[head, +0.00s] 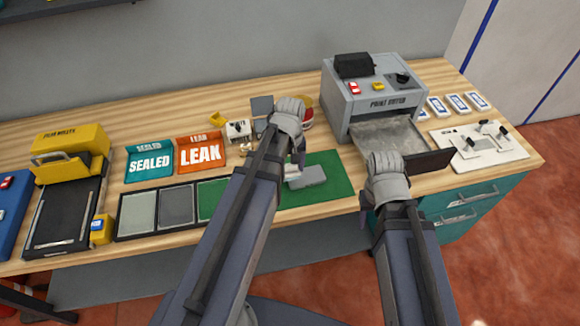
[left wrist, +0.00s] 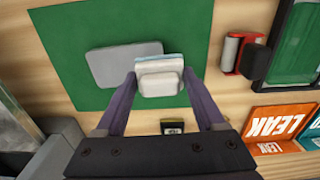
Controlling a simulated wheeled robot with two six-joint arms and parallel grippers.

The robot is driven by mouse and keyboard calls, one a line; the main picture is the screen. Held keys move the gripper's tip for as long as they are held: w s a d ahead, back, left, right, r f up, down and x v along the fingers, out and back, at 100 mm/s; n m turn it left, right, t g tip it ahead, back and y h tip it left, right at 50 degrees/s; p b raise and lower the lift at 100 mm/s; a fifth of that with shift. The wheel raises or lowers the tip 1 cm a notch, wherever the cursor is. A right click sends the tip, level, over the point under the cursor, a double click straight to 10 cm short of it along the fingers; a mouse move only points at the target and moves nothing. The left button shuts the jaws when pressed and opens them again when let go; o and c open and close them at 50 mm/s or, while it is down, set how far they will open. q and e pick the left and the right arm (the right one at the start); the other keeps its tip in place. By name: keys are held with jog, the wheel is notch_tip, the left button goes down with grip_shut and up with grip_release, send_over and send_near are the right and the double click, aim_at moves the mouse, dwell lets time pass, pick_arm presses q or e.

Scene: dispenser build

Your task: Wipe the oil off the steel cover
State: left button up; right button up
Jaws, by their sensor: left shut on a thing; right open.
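The steel cover (head: 310,177) is a flat grey plate lying on a green mat (head: 335,190). It also shows in the left wrist view (left wrist: 112,66). I cannot make out oil on it. My left gripper (head: 296,158) is shut on a white wiping pad with a pale blue edge, seen between its fingers in the left wrist view (left wrist: 160,83). The pad is over the cover's edge; whether it touches is unclear. My right gripper (head: 385,158) is open beside the printer's tray, its fingers largely hidden behind the hand.
A grey printer (head: 372,103) with a pulled-out tray (head: 385,137) stands to the right. A white fixture board (head: 478,150) lies beyond it. "SEALED" (head: 150,166) and "LEAK" (head: 200,158) signs, a black framed tray (head: 160,213) and a yellow machine (head: 70,150) stand left.

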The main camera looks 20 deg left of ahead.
pick_arm(q)
jog(key=shift+r+p, duration=1.55)
jog(key=shift+r, duration=0.4)
notch_tip(320, 180, up, 3)
jog(key=p, duration=0.3)
jog(key=shift+r, duration=0.1)
